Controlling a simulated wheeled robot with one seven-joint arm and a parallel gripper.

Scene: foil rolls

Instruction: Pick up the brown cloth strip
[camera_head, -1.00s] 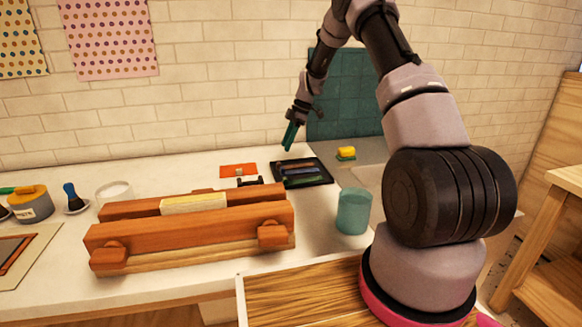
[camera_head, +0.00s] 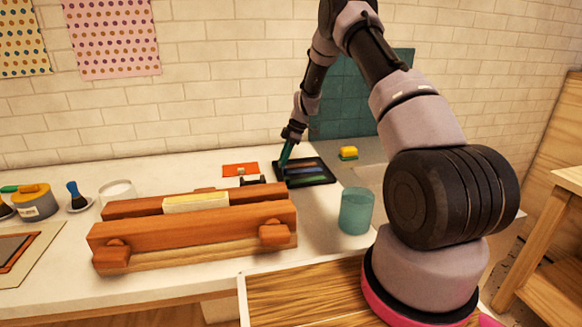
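A black tray (camera_head: 330,181) lies on the white counter near the back wall. Several thin cloth strips lie in it, among them a blue one and a green one. A dull brownish strip (camera_head: 303,163) appears to lie along the far side, but it is small and dark. My gripper (camera_head: 284,160), with green fingers, points down at the tray's back left corner, close to the left end of the strips. I cannot tell whether the fingers touch anything or how far apart they are.
A red-orange card (camera_head: 240,169) lies left of the tray. A large wooden clamp (camera_head: 190,235) fills the counter's front. A teal tiled panel (camera_head: 345,110) stands behind.

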